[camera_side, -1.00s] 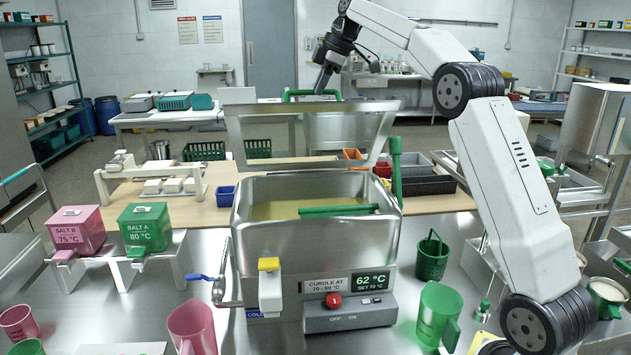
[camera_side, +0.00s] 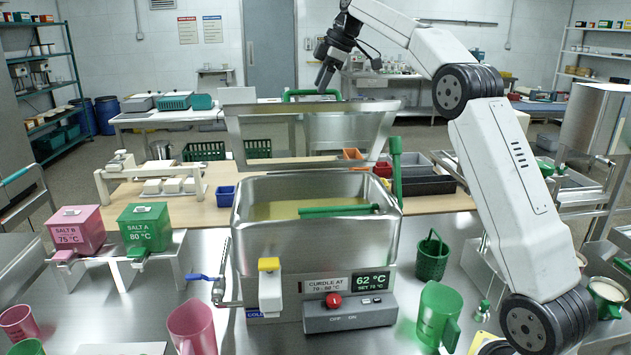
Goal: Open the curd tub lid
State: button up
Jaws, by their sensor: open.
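The curd tub (camera_side: 318,255) is a steel box at the middle, with pale yellow liquid (camera_side: 275,210) inside and a green bar (camera_side: 338,211) lying across it. Its lid (camera_side: 310,130) stands raised and tilted back at the tub's rear edge, so the tub is uncovered. A green handle (camera_side: 312,93) sits at the lid's top edge. My gripper (camera_side: 323,80) is open and empty, just above the lid handle. I cannot tell whether it touches the handle.
Pink (camera_side: 77,230) and green (camera_side: 146,228) salt boxes stand at the left. A green paddle (camera_side: 396,165) stands upright at the tub's right rear corner. A green basket (camera_side: 432,257) and green jug (camera_side: 438,315) are at the right, a pink jug (camera_side: 192,327) in front.

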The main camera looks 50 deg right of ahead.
jog(key=s+d+r, duration=0.1)
jog(key=s+d, duration=0.1)
jog(key=s, duration=0.4)
jog(key=s+d+r, duration=0.2)
jog(key=s+d, duration=0.1)
jog(key=s, duration=0.3)
jog(key=shift+s+d+r, duration=0.2)
jog(key=shift+s+r, duration=0.1)
jog(key=shift+s, duration=0.05)
dwell(0.7)
jog(key=w+a+f+n, duration=0.1)
jog(key=w+a+f, duration=0.2)
jog(key=a+f, duration=0.45)
jog(key=w+a+f+n, duration=0.1)
jog(key=w+a+f, duration=0.35)
jog(key=a, duration=0.55)
jog(key=s+a+f+m, duration=0.3)
jog(key=s+f, duration=0.3)
jog(key=f, duration=0.2)
jog(key=s+a+f+m+g+h, duration=0.1)
jog(key=s+a+f+m, duration=0.2)
jog(key=s+f, duration=0.4)
jog(key=s+a+f+m, duration=0.3)
jog(key=s+f+m, duration=0.2)
jog(key=f, duration=0.6)
jog(key=shift+s+a+g+h, duration=0.25)
jog(key=shift+s+g+h, duration=0.15)
jog(key=shift+s, duration=0.25)
